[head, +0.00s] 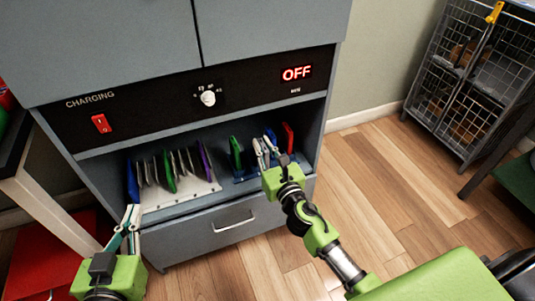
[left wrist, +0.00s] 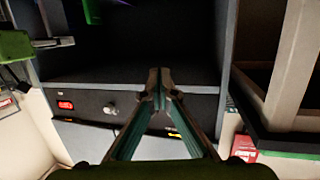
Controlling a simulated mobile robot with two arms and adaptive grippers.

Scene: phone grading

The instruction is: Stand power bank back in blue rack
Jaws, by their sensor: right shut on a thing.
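The blue rack (head: 245,179) stands at the right of the open shelf in the head view. A green slab (head: 236,153) and a red slab (head: 288,137) stand upright in or by it. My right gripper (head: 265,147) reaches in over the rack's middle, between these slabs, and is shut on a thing. Its fingers mostly hide what they hold, taken to be the power bank; a small blue piece (head: 271,136) shows at the tips. Whether it touches the rack cannot be told. My left gripper (head: 132,212) is shut and empty in front of the cabinet's left side; its tips meet in the left wrist view (left wrist: 159,76).
A white rack (head: 180,197) with several upright slabs fills the shelf's left part. The panel above, reading OFF (head: 296,73), overhangs the shelf. A closed drawer (head: 225,232) lies below. A wire cage (head: 470,75) stands at the right; the floor between is clear.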

